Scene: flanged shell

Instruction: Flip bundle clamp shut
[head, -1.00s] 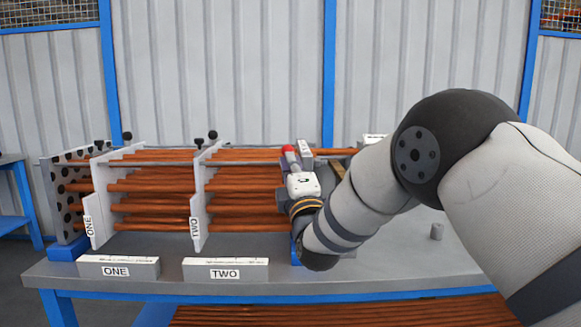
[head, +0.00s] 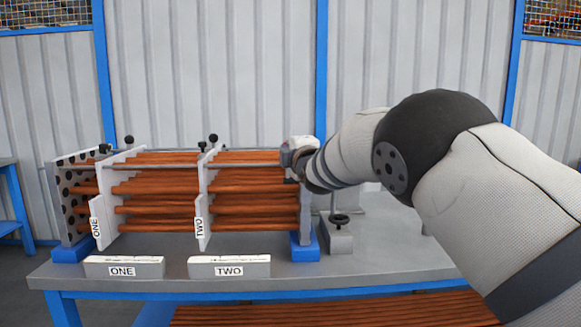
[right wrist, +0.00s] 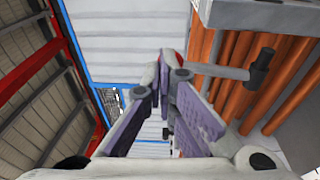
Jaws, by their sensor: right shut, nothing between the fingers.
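The bundle of copper-brown tubes (head: 160,183) lies across upright pale plates on the bench. My right gripper (head: 294,158) is at the top right end of the bundle, its fingers mostly hidden by its own housing and angle. In the right wrist view its two purple-padded fingers (right wrist: 166,90) are shut with nothing between them. A small red part (right wrist: 168,56) shows just beyond the fingertips; I cannot tell whether they touch it. The clamp itself cannot be made out in the head view, where my gripper covers that end. My left gripper is out of view.
A grey block with a black handwheel (head: 339,220) stands right of the bundle. A grey rod with a black end (right wrist: 262,68) lies close right of my fingers.

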